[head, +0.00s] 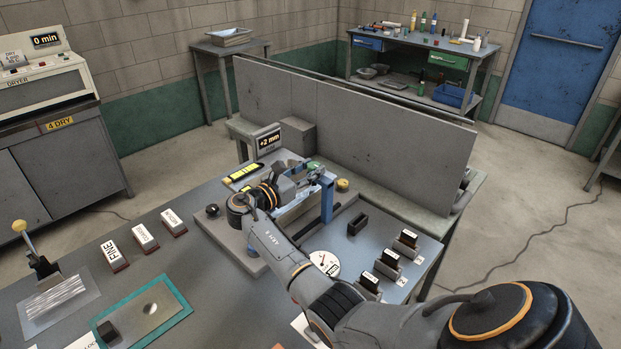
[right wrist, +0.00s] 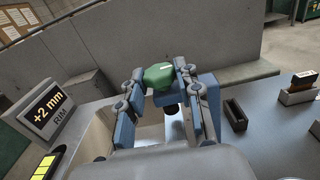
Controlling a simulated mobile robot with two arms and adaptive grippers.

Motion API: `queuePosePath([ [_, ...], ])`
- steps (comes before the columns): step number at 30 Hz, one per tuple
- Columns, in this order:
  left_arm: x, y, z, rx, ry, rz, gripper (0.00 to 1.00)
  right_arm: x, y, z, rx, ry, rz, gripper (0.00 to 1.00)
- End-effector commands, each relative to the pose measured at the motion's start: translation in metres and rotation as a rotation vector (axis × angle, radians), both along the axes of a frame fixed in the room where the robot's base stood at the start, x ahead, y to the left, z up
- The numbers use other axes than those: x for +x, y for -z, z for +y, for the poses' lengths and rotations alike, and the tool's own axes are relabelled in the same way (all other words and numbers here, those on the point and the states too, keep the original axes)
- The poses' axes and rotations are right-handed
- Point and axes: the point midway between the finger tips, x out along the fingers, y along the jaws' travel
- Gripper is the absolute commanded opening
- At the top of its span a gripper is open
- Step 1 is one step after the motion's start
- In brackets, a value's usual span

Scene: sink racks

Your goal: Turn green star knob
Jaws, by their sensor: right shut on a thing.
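The green star knob (right wrist: 158,77) sits between the two fingertips of my right gripper (right wrist: 160,72) in the right wrist view. A small white mark shows on its top. The fingers are shut on it, one on each side. In the head view only a little green of the knob (head: 313,165) shows beyond my right gripper (head: 318,178); the wrist hides most of the fixture around it. The knob is by a blue upright part (head: 327,200) of the fixture. My left gripper is not in view.
A display reading "+2 mm" (head: 268,140) stands behind the fixture, with a grey panel (head: 370,130) beyond. A yellow knob (head: 342,184) and a black knob (head: 212,210) flank the fixture. Labelled blocks (head: 387,263) stand at right; a round dial (head: 324,262) lies near my forearm.

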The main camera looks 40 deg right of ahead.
Motion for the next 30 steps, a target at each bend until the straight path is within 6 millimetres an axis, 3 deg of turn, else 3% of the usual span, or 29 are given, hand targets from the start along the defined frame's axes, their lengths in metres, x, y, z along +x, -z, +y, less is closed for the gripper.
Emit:
queuePosePath([
  [1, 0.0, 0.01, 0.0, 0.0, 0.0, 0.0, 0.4, 0.002, 0.003, 0.0, -0.002, 0.029, -0.002, 0.02],
  [9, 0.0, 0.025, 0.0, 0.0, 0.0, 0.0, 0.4, 0.003, 0.001, 0.0, -0.003, 0.138, -0.002, 0.02],
  [26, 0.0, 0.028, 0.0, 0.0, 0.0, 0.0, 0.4, 0.003, -0.002, -0.001, -0.004, 0.17, -0.002, 0.02],
  [27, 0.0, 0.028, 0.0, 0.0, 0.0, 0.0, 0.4, 0.003, -0.002, -0.001, -0.004, 0.169, -0.003, 0.38],
  [30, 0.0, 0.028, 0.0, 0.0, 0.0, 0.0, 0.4, 0.003, -0.002, -0.001, -0.003, 0.17, -0.002, 0.58],
])
